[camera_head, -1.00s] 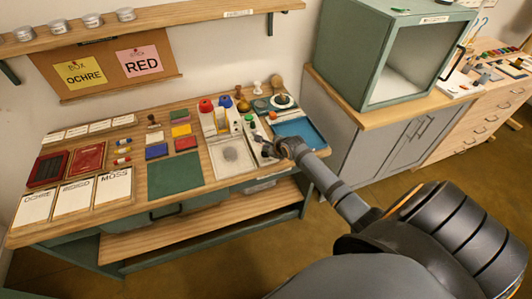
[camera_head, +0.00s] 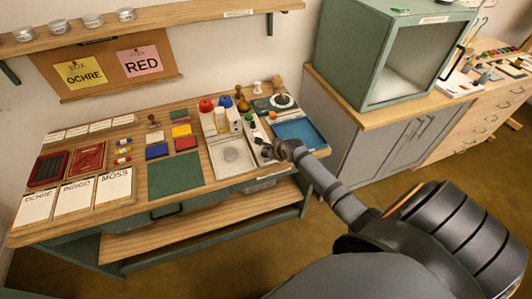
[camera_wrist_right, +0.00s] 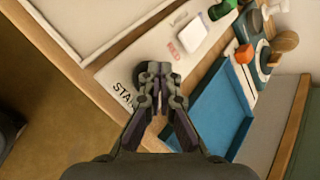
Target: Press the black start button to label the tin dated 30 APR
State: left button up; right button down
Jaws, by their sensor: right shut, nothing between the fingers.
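My right gripper (camera_head: 266,152) is over the front end of a narrow white panel, left of the blue tray. In the right wrist view its fingers (camera_wrist_right: 154,72) are shut and empty. The panel (camera_wrist_right: 118,72) carries printed START lettering (camera_wrist_right: 122,94). A dark round shape, apparently the black start button (camera_wrist_right: 141,74), is mostly hidden behind the fingertips; I cannot tell whether they touch it or whether it is pressed. A white block (camera_wrist_right: 192,38) sits farther along the panel beside red print. No 30 APR date can be read. My left gripper is out of view.
The blue tray (camera_head: 300,132) lies close right of the gripper. A pale plate (camera_head: 231,155) is to the left, with a green mat (camera_head: 175,173) beyond. Stampers and a green knob (camera_head: 249,118) stand behind. Several tins (camera_head: 126,14) sit on the wall shelf.

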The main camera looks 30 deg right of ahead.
jog(key=shift+f, duration=0.3)
dwell(0.4)
jog(key=shift+r+p, duration=0.95)
jog(key=shift+p, duration=0.3)
notch_tip(320, 180, up, 5)
jog(key=p, duration=0.6)
jog(key=shift+r, duration=0.1)
